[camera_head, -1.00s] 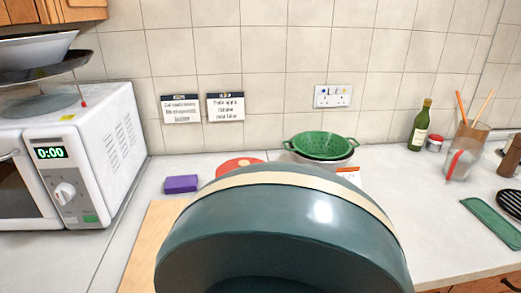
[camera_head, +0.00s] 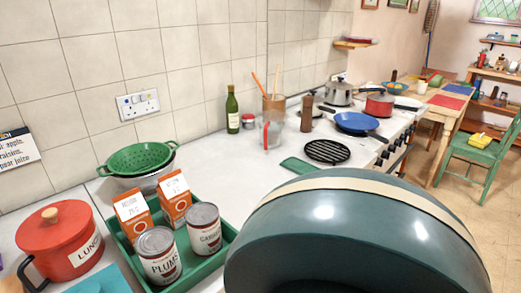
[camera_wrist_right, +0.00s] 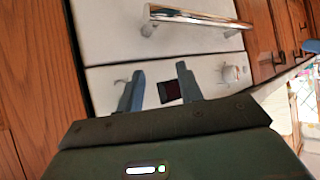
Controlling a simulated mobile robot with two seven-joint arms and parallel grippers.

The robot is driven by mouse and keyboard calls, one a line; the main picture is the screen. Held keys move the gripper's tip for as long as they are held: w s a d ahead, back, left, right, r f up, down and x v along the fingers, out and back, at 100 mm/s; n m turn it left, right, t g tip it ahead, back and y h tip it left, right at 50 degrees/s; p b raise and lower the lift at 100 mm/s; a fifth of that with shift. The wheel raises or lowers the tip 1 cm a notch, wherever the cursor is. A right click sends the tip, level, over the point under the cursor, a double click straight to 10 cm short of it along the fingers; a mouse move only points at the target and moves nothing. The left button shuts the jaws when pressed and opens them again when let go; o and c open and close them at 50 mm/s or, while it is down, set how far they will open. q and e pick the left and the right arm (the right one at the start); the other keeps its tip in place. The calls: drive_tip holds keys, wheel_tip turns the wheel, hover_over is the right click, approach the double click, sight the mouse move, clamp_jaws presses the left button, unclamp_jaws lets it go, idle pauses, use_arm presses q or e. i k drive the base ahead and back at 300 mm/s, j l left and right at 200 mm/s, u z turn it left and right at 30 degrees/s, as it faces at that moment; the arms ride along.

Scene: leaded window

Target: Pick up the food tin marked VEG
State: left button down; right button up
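Two food tins stand upright in a green tray (camera_head: 196,272) on the counter in the head view. One tin (camera_head: 159,257) reads PLUMS. The other tin (camera_head: 204,229), behind it to the right, has a label I cannot read surely. I cannot make out a tin marked VEG. My right gripper (camera_wrist_right: 160,76) shows in the right wrist view with its fingers apart and nothing held between them. It is in front of a white cabinet or appliance front, away from the tins. My left gripper is not in view.
Two orange cartons (camera_head: 133,214) share the tray. A red LUNCH pot (camera_head: 60,240) stands left, a green colander (camera_head: 137,158) behind. A bottle (camera_head: 232,110) and utensil jar (camera_head: 274,122) stand farther back. A metal handle (camera_wrist_right: 195,20) crosses the right wrist view.

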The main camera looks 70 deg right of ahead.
sight(203, 219)
drive_tip(key=z, duration=1.7)
drive_tip(key=k+l+u, duration=0.15)
drive_tip(key=l+u, duration=0.3)
drive_tip(key=l, duration=0.3)
drive_tip(key=l+u, duration=0.25)
drive_tip(key=l, duration=0.35)
